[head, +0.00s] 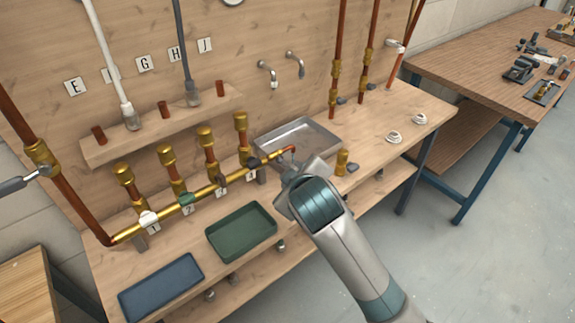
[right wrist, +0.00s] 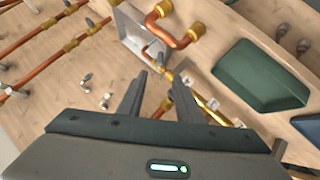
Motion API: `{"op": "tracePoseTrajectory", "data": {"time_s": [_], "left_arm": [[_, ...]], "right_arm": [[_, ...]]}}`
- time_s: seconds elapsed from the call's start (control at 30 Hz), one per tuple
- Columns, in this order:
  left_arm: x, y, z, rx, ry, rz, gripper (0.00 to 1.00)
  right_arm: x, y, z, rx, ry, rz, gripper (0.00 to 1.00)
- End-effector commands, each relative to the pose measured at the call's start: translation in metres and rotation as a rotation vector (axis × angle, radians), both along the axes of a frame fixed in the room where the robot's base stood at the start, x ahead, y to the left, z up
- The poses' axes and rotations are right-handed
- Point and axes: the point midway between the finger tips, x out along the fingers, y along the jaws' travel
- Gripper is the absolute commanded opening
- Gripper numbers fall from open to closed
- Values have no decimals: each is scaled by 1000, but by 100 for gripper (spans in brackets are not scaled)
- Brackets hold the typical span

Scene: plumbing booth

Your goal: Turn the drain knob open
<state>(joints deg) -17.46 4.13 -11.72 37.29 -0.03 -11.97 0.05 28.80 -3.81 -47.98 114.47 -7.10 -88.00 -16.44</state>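A brass manifold pipe (head: 218,186) runs across the bench, with a white knob (head: 148,220), a green knob (head: 187,198) and a dark knob (head: 253,162) along it. A copper outlet (head: 290,149) at its right end stands over a metal tray (head: 312,138). I cannot tell surely which knob is the drain knob; the dark one is nearest the outlet. My right gripper is over the manifold's right end; its fingertips are hidden in the head view.
A green tray (head: 242,232) and a blue tray (head: 162,286) lie in front of the manifold. A loose brass fitting (head: 342,161) stands right of my wrist. Upright capped pipes (head: 207,150) rise behind the manifold. The bench (head: 408,108) has free room at right.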

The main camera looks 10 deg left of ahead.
Motion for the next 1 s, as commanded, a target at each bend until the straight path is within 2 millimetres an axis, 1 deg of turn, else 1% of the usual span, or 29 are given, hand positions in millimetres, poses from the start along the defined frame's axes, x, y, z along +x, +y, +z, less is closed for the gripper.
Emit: {"op": "tracePoseTrajectory", "data": {"time_s": [0.17,0.37,0.6,1.0], "left_arm": [[-2,1,0,2,4,0,0],[-7,7,1,9,14,0,0],[-17,13,3,19,41,4,0],[-15,14,11,19,38,4,0]], "right_arm": [[1,0,-1,1,0,-1,32],[9,3,-6,-1,1,-2,32],[31,12,-23,-1,3,-2,32],[77,31,-59,-1,3,-2,32]]}}
